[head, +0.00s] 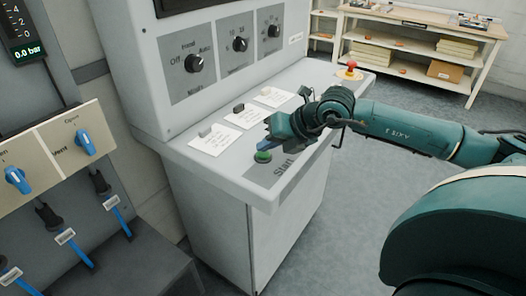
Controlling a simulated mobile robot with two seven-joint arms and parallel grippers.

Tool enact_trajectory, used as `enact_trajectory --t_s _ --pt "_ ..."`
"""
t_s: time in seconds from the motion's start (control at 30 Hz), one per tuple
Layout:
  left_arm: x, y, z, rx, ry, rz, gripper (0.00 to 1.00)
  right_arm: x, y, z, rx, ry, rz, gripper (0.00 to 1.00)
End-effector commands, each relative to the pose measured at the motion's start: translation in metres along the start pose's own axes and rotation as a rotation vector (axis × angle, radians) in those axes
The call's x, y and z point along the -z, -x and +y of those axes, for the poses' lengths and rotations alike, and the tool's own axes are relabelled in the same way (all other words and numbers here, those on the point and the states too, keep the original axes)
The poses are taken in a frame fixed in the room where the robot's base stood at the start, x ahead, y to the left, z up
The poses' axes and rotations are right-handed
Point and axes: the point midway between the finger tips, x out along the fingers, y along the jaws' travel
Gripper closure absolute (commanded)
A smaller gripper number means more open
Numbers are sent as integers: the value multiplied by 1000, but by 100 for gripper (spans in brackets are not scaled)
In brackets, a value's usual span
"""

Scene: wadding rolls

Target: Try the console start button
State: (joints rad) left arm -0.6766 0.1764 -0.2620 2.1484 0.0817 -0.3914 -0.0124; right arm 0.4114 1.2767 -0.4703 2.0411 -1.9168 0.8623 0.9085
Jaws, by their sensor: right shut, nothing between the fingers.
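The grey console (240,180) stands in the middle of the head view. Its green start button (262,157) sits on the sloping ledge, near the front corner, beside the word "Start". My right arm reaches in from the right, and my right gripper (267,147) is at the button, its fingertips shut and empty. The fingertips overlap the button's upper edge in this view; I cannot tell whether they touch it. My left gripper is not in view.
The ledge also carries several white labels with small switches (238,108) and a red mushroom button (351,66) at its far end. Black knobs (194,63) are on the upright panel. A panel with blue valve handles (85,142) stands at the left. Shelves (410,45) stand behind.

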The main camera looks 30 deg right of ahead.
Motion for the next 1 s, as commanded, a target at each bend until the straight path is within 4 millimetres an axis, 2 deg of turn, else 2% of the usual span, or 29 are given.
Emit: enact_trajectory --t_s 0.57,1.0 --pt "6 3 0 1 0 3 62 -8 10 7 -2 1 -4 100" --pt "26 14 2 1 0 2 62 -29 39 29 -2 1 -4 100"
